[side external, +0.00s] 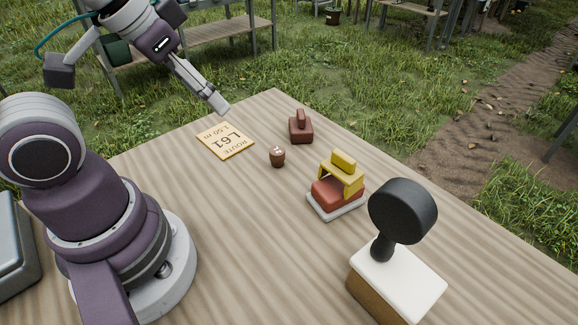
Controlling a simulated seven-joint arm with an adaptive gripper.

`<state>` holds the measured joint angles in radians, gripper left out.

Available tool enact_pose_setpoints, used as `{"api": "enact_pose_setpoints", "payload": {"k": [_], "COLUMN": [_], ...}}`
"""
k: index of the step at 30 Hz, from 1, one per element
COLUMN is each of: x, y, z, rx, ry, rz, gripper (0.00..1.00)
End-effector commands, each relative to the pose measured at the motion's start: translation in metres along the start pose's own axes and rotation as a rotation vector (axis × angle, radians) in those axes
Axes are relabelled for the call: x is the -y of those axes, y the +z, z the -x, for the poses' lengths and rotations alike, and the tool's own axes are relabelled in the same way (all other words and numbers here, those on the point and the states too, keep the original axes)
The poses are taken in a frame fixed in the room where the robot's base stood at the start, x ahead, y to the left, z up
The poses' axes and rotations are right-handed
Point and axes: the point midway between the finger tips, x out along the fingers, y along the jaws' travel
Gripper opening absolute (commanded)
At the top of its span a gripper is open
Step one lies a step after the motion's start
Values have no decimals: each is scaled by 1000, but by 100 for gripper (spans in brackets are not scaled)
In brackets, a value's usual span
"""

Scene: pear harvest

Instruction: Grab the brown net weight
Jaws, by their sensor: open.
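A brown block with an upright grip on top, which looks like the net weight (300,130), stands near the far edge of the wooden table. Nothing touches it. My gripper (222,108) is in the air to its left, pointing down and to the right, above the far left part of the table. It is open, with nothing seen in it. The fingers are seen nearly edge-on, so the gap between them is hidden.
A small brown pot-like object (277,157) stands just in front of the weight. A yellow route sign (225,141) lies flat to the left. A red and yellow object sits on a grey tray (338,207). A tall black round-headed object (402,212) stands on a white-topped block (398,280).

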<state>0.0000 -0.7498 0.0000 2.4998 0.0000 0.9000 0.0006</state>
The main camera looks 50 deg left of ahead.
Motion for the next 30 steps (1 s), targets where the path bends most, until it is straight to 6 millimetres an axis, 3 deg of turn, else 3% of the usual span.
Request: {"api": "enact_pose_setpoints", "payload": {"k": [4,8,12,18,21,24,30], "x": [0,7,23,44,46,47,57], "y": [-16,-59,-104,-146,-153,-156,-148], "z": [-1,-14,-50,-124,-151,-167,-199], "rx": [22,75,154,337,422,473,493], "ry": [18,48,52,59,81,103,117], "rz": [-125,-482,-963,-1725,-2016,-2188,-2249], "gripper": [48,48,48,48,48,48,48]}}
